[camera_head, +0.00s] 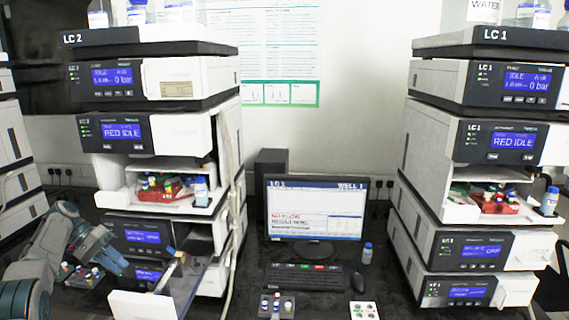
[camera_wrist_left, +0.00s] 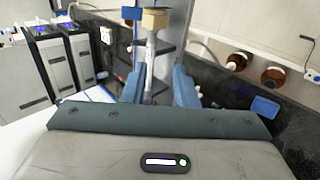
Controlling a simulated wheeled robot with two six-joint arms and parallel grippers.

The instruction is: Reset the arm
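My left arm comes in from the left in the head view. Its gripper (camera_head: 112,250) is in front of the left stack, LC 2 (camera_head: 150,60), beside that stack's lower units. In the left wrist view the two blue fingers (camera_wrist_left: 160,88) stand apart. A pale rod with a tan block on top (camera_wrist_left: 153,20) shows between and beyond them, and no contact with it is visible. In the head view a similar rod with a tan end (camera_head: 175,265) is by the pulled-out lower drawer (camera_head: 143,305). My right gripper is in neither view.
The right stack, LC 1 (camera_head: 490,95), has a red vial tray (camera_head: 490,200) in its open bay. A monitor (camera_head: 315,210) and keyboard (camera_head: 312,277) stand between the stacks. A small vial rack (camera_head: 277,307) and a white vial holder (camera_head: 364,311) lie in front. Brown bottles (camera_wrist_left: 238,61) show in the left wrist view.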

